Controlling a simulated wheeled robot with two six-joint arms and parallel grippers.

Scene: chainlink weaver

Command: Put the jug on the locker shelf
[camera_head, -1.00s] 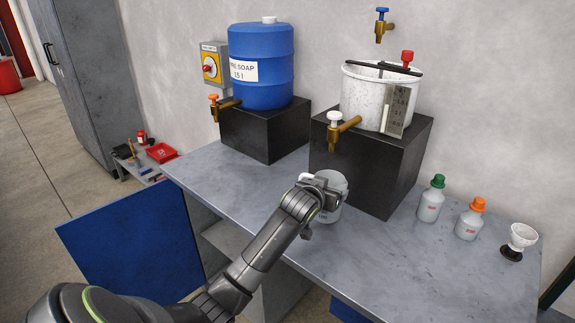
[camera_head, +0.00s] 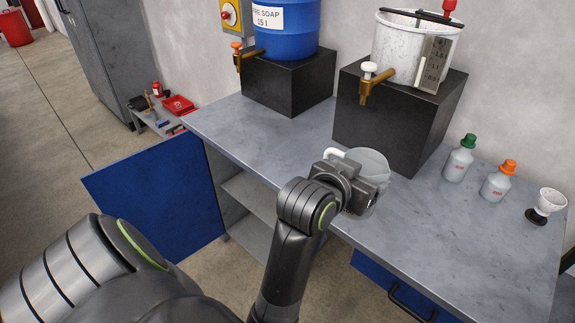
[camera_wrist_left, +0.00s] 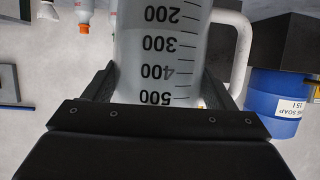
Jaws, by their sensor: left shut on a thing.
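The jug (camera_head: 371,163) is a pale translucent vessel with a white handle, at the front edge of the bench under the white-handled tap. My left gripper (camera_head: 366,190) is shut on it. In the left wrist view the jug (camera_wrist_left: 165,50) stands between the two fingers (camera_wrist_left: 158,85), with black marks from 200 to 500 upside down in the picture. I cannot tell whether its base touches the bench. The locker below the bench has its blue door (camera_head: 155,200) swung open, showing a grey shelf (camera_head: 250,195). My right gripper is not in view.
A blue soap barrel (camera_head: 283,25) and a white tub (camera_head: 400,45) stand on black blocks with taps facing forward. Two capped bottles (camera_head: 459,160) and a white funnel (camera_head: 549,202) are on the right of the bench (camera_head: 440,245). The bench's left front is clear.

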